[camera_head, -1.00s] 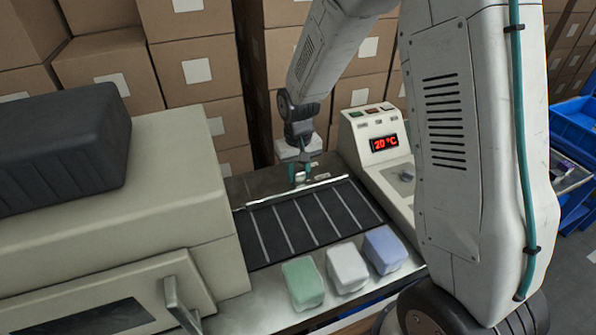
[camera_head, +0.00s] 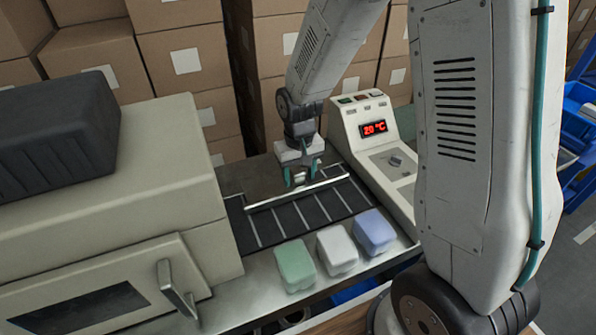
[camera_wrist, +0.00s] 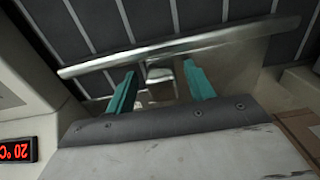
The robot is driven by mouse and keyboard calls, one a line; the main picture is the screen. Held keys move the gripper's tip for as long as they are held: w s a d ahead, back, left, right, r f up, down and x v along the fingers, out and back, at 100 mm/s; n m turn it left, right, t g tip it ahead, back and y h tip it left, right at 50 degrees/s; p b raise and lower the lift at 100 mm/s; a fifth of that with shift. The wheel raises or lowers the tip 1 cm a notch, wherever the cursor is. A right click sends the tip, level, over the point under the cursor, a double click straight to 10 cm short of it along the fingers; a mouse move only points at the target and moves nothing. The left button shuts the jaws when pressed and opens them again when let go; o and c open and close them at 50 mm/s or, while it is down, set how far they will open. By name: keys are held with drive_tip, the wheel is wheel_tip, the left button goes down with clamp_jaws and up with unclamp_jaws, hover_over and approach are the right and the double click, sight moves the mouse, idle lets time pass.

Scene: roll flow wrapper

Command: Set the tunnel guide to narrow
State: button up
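The tunnel guide (camera_head: 298,194) is a thin metal bar lying across the dark slatted belt (camera_head: 285,222); belt shows on both sides of it. The guide also crosses the wrist view (camera_wrist: 225,36), slightly tilted. A small metal block (camera_wrist: 160,74) sits at its middle on the gripper side. My gripper (camera_head: 300,177) is low over the belt on the far side of the guide. In the wrist view its two teal fingers (camera_wrist: 161,86) stand apart with the block between them and gaps beside it. The fingertips are close to the bar; contact is unclear.
Green (camera_head: 296,265), white (camera_head: 337,250) and blue (camera_head: 374,232) blocks stand on the near metal ledge. A control panel (camera_head: 375,140) reading 20 °C stands right of the belt. A large beige machine housing (camera_head: 150,170) flanks it left. Stacked cartons (camera_head: 185,60) stand behind.

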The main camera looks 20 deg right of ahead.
sight(298, 172)
drive_tip(key=shift+w+a+r, duration=0.1)
drive_tip(key=shift+r, duration=0.3)
wheel_tip(298, 172, up, 7)
drive_tip(key=shift+r, duration=0.1)
idle(0.5)
drive_tip(key=s+d+r, duration=0.1)
drive_tip(key=s+r, duration=0.4)
drive_tip(key=s, duration=0.3)
drive_tip(key=s+d+r+t, duration=0.1)
drive_tip(key=s+r, duration=0.4)
drive_tip(key=s, duration=0.3)
drive_tip(key=s+d+r, duration=0.1)
drive_tip(key=s+r, duration=0.4)
drive_tip(key=s, duration=0.3)
drive_tip(key=shift+s+r, duration=0.25)
drive_tip(key=shift+s, duration=0.15)
drive_tip(key=shift+d, duration=0.1)
drive_tip(key=shift+c, duration=0.3)
